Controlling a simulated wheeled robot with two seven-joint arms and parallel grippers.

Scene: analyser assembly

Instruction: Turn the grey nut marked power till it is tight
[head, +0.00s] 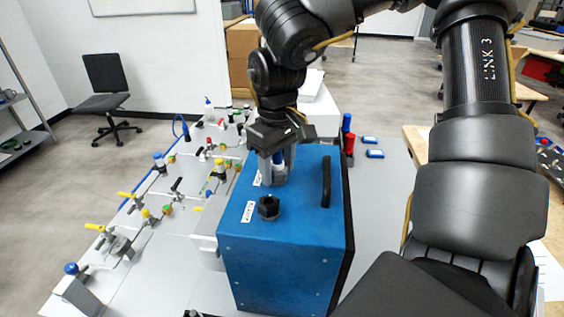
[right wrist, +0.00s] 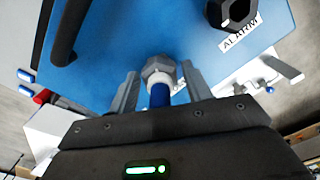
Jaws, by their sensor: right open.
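The blue analyser box (head: 285,245) stands on the table. A grey hex nut (right wrist: 158,70) is on its top, with a white collar and a blue stem (right wrist: 160,95) rising from it. My right gripper (head: 277,172) points down over the box top. Its fingers are open, one on each side of the nut and stem, as the right wrist view (right wrist: 161,88) shows; visible gaps remain beside the nut. In the head view the fingers largely hide the nut. A label (head: 257,178) beside it is partly covered and unreadable. My left gripper is out of view.
A black nut (head: 268,207) marked ALARM stands nearer the box's front. A black handle (head: 326,182) rises on the box's right. Left are several valves and pipes on a panel (head: 150,240). Red and blue cylinders (head: 347,135) stand behind right.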

